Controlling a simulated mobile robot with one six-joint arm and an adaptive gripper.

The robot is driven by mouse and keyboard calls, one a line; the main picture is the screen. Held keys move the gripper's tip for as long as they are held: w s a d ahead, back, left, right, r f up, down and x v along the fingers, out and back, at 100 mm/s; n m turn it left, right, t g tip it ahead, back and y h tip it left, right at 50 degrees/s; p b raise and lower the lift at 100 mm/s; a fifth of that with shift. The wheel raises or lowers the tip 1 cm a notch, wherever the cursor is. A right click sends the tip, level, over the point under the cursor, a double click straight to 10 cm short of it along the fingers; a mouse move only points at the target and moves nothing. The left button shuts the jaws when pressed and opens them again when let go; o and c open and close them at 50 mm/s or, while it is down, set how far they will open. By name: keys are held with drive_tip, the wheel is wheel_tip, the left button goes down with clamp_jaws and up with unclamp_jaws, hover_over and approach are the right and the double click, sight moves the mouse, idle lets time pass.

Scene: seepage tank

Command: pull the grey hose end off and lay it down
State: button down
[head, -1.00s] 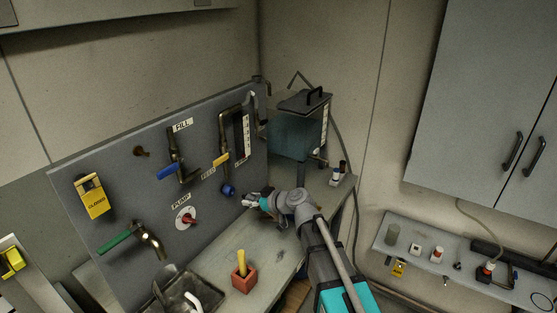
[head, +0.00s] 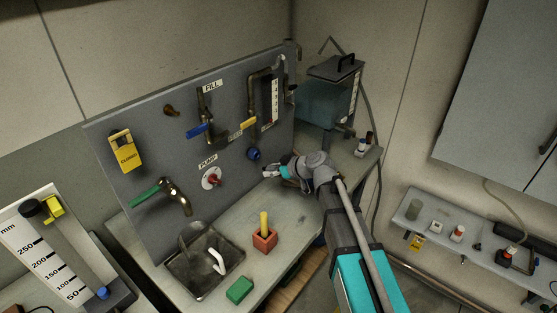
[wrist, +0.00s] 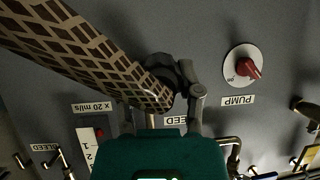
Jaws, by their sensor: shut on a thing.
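My gripper (wrist: 163,105) is shut on the end of a patterned hose (wrist: 95,52), which runs in from the upper left of the wrist view, close to the camera. A dark round fitting (wrist: 160,68) shows just behind the hose end; I cannot tell whether they touch. In the head view my gripper (head: 271,172) is low in front of the grey panel (head: 135,205), just below and right of a blue round fitting (head: 253,154). The hose cannot be made out there.
Below the panel, the bench (head: 225,232) has a sink (head: 183,283), a red block (head: 265,241) with a yellow piece, and a green block (head: 240,290). A red pump knob (head: 214,178) and blue handle (head: 197,131) stick out. A tank (head: 325,103) stands behind my arm.

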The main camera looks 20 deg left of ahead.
sight(295, 210)
drive_tip(key=f+n+g+h, duration=0.1)
drive_tip(key=f+h, duration=0.1)
drive_tip(key=h, duration=0.1)
drive_tip(key=s+d+f+n+g+h+p, duration=0.1)
drive_tip(key=f+h, duration=0.1)
drive_tip(key=f+n+g+h, duration=0.1)
drive_tip(key=f+n+h, duration=0.1)
drive_tip(key=f+h, duration=0.1)
drive_tip(key=shift+s+d+g+h+p, duration=0.2)
drive_tip(key=shift+d+g+h+p, duration=0.05)
drive_tip(key=shift+g+h+p, duration=0.1)
drive_tip(key=shift+d+f+h, duration=0.15)
drive_tip(key=shift+d+h, duration=0.4)
drive_tip(key=shift+h, duration=0.4)
drive_tip(key=shift+w+d+r+n+h+p, duration=0.15)
drive_tip(key=shift+d+n+h+p, duration=0.25)
drive_tip(key=shift+d+h, duration=0.45)
drive_tip(key=shift+w+d+r+h+p, duration=0.2)
drive_tip(key=shift+d+r+h, duration=0.4)
drive_tip(key=shift+h, duration=0.3)
drive_tip(key=shift+w+d+r+h+p, duration=0.15)
drive_tip(key=shift+d+r+h, duration=0.2)
drive_tip(key=shift+d+h, duration=0.45)
drive_tip(key=shift+s+a+f, duration=0.1)
